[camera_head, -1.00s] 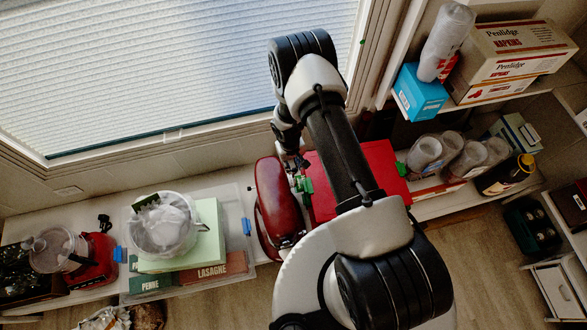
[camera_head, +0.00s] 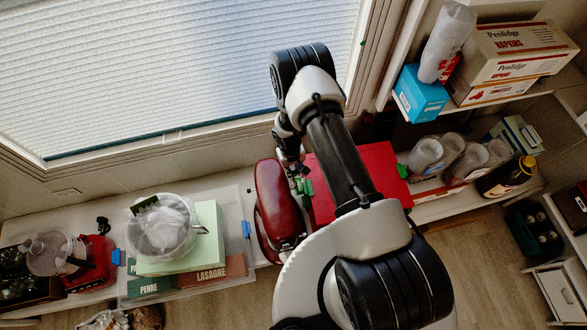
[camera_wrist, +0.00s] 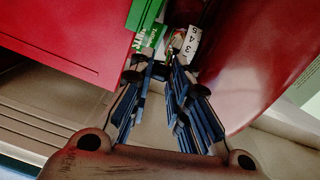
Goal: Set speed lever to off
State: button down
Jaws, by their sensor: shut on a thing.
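The dark red stand mixer (camera_head: 280,203) stands on the shelf below the window, and its glossy side fills the right of the wrist view (camera_wrist: 245,60). A white speed scale (camera_wrist: 191,40) with black numbers shows on it just beyond my fingertips. My gripper (camera_wrist: 163,68) points at the narrow space between the mixer and a red box. Its fingers are close together at the tips, shut on the speed lever beside the scale. The lever is small and mostly hidden by the fingertips, so its exact setting cannot be read. In the head view my arm partly covers the gripper.
The red box (camera_head: 385,165) stands close on the mixer's right, with green pieces (camera_wrist: 144,15) near my fingertips. A clear bin (camera_head: 243,190) with pasta boxes and a bowl is at left. Napkin boxes (camera_head: 520,40) and clear containers (camera_head: 425,155) are at right.

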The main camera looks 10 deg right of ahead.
jog(key=shift+w+d, duration=0.1)
jog(key=shift+w+f+b, duration=0.15)
jog(key=shift+b, duration=0.2)
jog(key=w+g+b, duration=0.1)
jog(key=g+b, duration=0.1)
jog(key=f+g+b, duration=0.1)
jog(key=b, duration=0.2)
jog(key=shift+w+g, duration=0.35)
jog(key=shift+g, duration=0.05)
jog(key=shift+r, duration=0.1)
jog(key=c, duration=1.8)
grip_release()
jog(key=shift+d, duration=0.1)
jog(key=v, duration=1.2)
